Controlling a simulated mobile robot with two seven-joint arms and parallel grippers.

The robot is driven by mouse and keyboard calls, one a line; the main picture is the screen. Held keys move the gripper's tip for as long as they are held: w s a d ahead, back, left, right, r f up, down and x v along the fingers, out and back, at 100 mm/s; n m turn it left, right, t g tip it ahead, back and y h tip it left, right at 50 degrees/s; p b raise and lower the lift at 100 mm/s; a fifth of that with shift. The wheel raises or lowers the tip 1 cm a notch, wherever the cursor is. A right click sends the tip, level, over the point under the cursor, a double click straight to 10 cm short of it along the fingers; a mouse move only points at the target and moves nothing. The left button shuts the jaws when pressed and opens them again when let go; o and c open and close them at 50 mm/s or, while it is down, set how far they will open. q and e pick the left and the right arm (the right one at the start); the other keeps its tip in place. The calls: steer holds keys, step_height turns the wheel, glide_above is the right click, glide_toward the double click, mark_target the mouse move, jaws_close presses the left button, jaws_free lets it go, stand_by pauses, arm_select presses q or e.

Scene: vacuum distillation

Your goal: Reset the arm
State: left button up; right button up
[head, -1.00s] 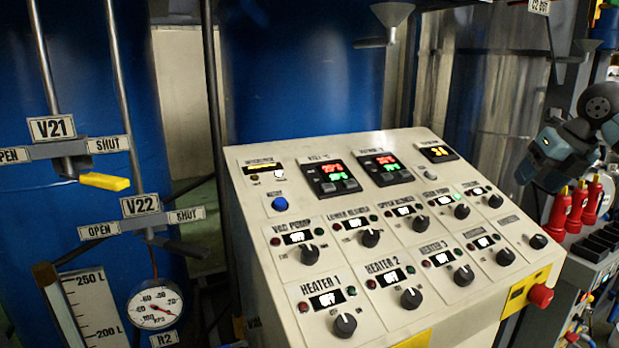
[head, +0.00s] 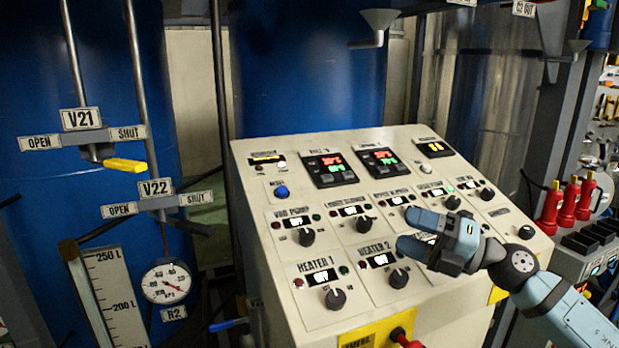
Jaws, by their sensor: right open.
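My right arm comes in from the lower right in the head view. Its blue-grey gripper (head: 408,231) is open, with two fingers pointing left and a gap between them. It is in front of the right half of the control panel (head: 250,215) and looks empty. It hides several knobs and labels there, including the Heater 3 area. Whether it touches the panel cannot be told. The Heater 1 knob (head: 335,299) and Heater 2 knob (head: 398,278) show just left of and below the fingers. My left gripper is not in view.
Valves V21 (head: 80,119) and V22 (head: 155,187), with a yellow handle (head: 125,165), are at left above a pressure gauge (head: 166,282). A red emergency button (head: 402,338) is at the panel's lower edge. Red bottles (head: 567,203) stand at right.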

steer(key=s+d+f+m+t+h, duration=0.45)
steer(key=f+m+h, duration=0.5)
steer(key=m, duration=0.55)
steer(key=s+d+f+m+t+h, duration=0.45)
steer(key=f+m+h, duration=0.5)
steer(key=m, duration=0.45)
steer(key=s+f+m+g, duration=0.1)
steer(key=s+f+g, duration=0.35)
steer(key=s, duration=0.35)
steer(key=s+f+m+g+y, duration=0.1)
steer(key=s+f+g, duration=0.35)
steer(key=s, duration=0.35)
steer(key=s+f+m+g, duration=0.2)
steer(key=s+f+g, duration=0.2)
steer(key=s+f, duration=0.25)
steer(key=w+a+f+n+t+y+p, duration=0.1)
steer(key=w+a+f+t+y+p, duration=0.2)
steer(key=w+a+f+t+p, duration=0.1)
steer(key=shift+w+a+f+t+p, duration=0.25)
steer(key=shift+a+f+t+p, duration=0.4)
steer(key=shift+a+f+t, duration=1.05)
steer(key=shift+d+f+g, duration=0.15)
steer(key=shift+g, duration=0.15)
